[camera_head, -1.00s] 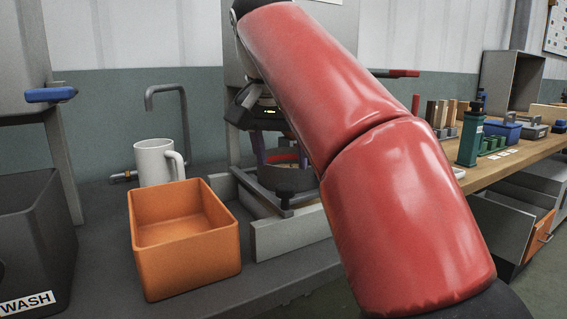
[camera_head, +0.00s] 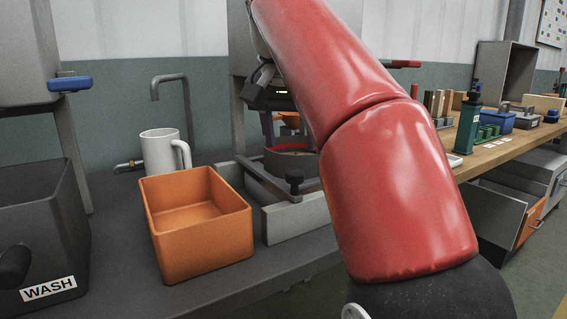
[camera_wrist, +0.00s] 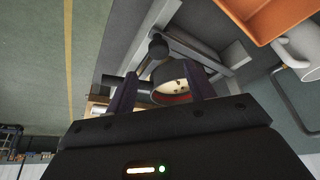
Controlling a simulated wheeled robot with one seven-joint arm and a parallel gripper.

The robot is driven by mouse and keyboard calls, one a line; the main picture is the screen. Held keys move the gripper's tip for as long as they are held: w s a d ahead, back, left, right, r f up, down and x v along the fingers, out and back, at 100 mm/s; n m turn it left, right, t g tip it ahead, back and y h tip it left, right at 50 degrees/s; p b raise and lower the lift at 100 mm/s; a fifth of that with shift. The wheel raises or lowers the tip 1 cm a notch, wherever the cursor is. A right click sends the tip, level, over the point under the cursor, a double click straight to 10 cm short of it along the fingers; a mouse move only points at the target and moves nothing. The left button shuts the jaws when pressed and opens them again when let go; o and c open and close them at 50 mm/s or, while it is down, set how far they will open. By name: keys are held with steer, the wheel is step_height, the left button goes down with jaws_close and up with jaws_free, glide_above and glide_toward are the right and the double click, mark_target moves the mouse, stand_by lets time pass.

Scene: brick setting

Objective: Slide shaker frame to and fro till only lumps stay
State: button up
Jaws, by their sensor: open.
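The shaker frame is a grey frame with a dark knob (camera_head: 295,178), and it carries a round sieve pan (camera_head: 290,162) with a red inner band. In the wrist view the pan (camera_wrist: 170,72) holds pale material with a few small lumps. The frame's bars (camera_wrist: 190,47) and its knob (camera_wrist: 158,47) show beyond it. My gripper (camera_wrist: 157,74) is open and empty, its two dark fingers on either side of the pan in that view. In the head view my gripper (camera_head: 284,126) is above the pan, partly hidden by my red arm. I cannot tell whether the fingers touch anything.
An orange bin (camera_head: 235,232) stands at the front left of the frame, with a white mug (camera_head: 158,153) and tap (camera_head: 168,78) behind. A dark WASH bin (camera_head: 75,235) is far left. A wooden bench (camera_head: 490,155) with tools and blocks runs along the right.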

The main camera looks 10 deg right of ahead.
mark_target(295, 172)
steer(key=b+x, duration=0.2)
steer(key=x, duration=0.5)
steer(key=shift+w+d+f+b, duration=0.1)
steer(key=shift+d+f+b, duration=0.1)
steer(key=shift+f+b, duration=0.1)
steer(key=shift+r, duration=0.1)
jaws_close()
